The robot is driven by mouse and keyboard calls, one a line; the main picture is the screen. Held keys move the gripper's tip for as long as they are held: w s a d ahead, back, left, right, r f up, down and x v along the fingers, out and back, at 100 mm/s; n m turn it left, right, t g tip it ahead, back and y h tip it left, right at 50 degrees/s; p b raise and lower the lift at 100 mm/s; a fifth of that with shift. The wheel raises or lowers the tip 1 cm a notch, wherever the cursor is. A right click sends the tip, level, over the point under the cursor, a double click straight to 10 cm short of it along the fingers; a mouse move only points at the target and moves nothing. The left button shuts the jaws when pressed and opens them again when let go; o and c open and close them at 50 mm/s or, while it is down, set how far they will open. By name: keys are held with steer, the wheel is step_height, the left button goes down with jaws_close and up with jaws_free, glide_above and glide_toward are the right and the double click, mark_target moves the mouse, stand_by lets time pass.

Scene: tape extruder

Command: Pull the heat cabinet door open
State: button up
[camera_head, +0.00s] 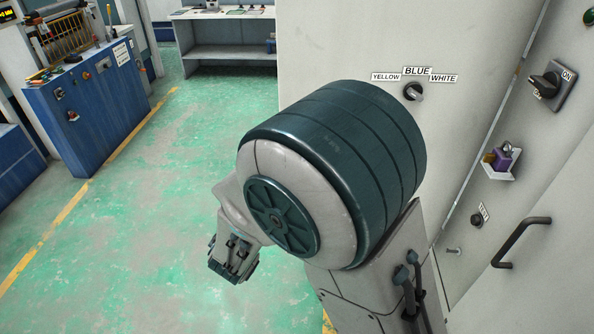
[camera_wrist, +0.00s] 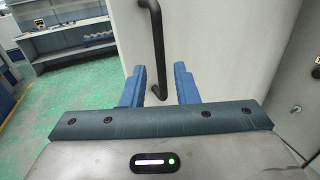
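In the wrist view a dark vertical bar handle (camera_wrist: 157,45) stands on a pale door panel (camera_wrist: 225,45). My gripper (camera_wrist: 159,68) has its two blue fingers spread, one on each side of the handle's lower part as seen from the wrist. The bar shows between them with a gap on both sides; I cannot tell how deep it sits. In the head view my gripper (camera_head: 233,260) hangs low at the left of my arm. The pale cabinet front (camera_head: 335,40) is behind my arm, which hides its lower part. That handle is not visible there.
A selector knob (camera_head: 413,91) sits under YELLOW, BLUE and WHITE labels. Another dark handle (camera_head: 521,242), an ON switch (camera_head: 552,85) and a small holder (camera_head: 501,160) are on the right panels. Green floor (camera_head: 150,230) is open at left. A shelf bench (camera_head: 225,45) stands behind.

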steer(key=b+v, duration=0.1)
steer(key=v, duration=0.6)
steer(key=shift+s, duration=0.1)
steer(key=s+d+m+g+h, duration=0.1)
steer(key=d+m+g+h, duration=0.3)
steer(key=d+m+g, duration=0.8)
steer(key=s+d+m+g+y, duration=0.1)
steer(key=s+d+m+y, duration=0.8)
steer(key=m, duration=1)
steer(key=shift+s+f+g+y, duration=0.3)
steer(key=shift+s+f+y, duration=0.15)
steer(key=shift+y, duration=0.55)
